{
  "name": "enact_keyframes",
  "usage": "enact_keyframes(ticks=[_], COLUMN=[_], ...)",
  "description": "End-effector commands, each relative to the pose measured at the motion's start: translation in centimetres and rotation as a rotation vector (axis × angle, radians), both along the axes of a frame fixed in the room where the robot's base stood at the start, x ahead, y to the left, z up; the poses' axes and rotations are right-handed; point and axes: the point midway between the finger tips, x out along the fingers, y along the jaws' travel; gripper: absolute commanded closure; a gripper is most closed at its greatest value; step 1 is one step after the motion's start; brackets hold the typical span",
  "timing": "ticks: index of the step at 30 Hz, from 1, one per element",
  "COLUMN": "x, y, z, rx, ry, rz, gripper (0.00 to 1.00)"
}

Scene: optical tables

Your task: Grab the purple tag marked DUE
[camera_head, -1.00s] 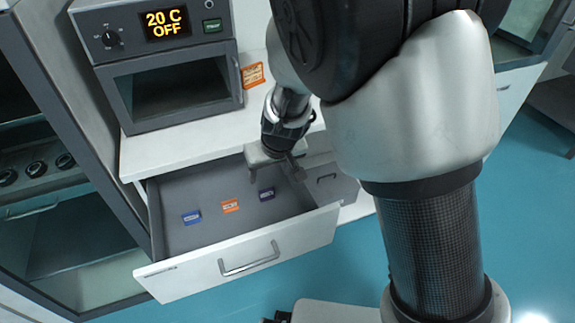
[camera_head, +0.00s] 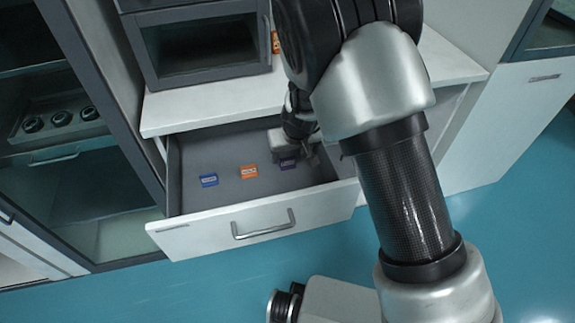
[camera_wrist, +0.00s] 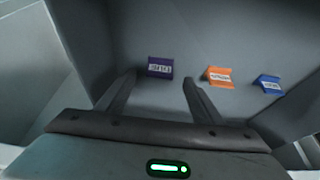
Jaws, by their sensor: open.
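The purple tag (camera_head: 288,163) lies on the floor of the open drawer (camera_head: 190,217), the rightmost of three tags in the head view. In the wrist view the purple tag (camera_wrist: 159,67) has a white label, too blurred to read. My gripper (camera_head: 303,157) is inside the drawer space, close to the purple tag and partly covering it in the head view. In the wrist view my gripper (camera_wrist: 158,78) is open, its two fingers pointing toward the tag with the tag just beyond and between their tips. Nothing is held.
An orange tag (camera_head: 249,171) and a blue tag (camera_head: 209,180) lie left of the purple one in the drawer. The drawer walls stand close around my gripper. A white counter (camera_head: 200,108) with an oven-like unit (camera_head: 200,45) is above and behind. A glass-fronted cabinet stands at left.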

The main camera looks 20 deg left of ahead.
Motion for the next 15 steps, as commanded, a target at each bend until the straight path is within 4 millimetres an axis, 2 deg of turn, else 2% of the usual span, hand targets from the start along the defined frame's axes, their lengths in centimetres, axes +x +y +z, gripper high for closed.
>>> enact_keyframes(ticks=[9,15], x=[1.8,2.1], y=[1.1,1.2], z=[-4.0,-4.5], rx=[-0.001,0.0], ry=[0.001,0.0], rz=[-0.001,0.0], gripper=[0.39,0.39])
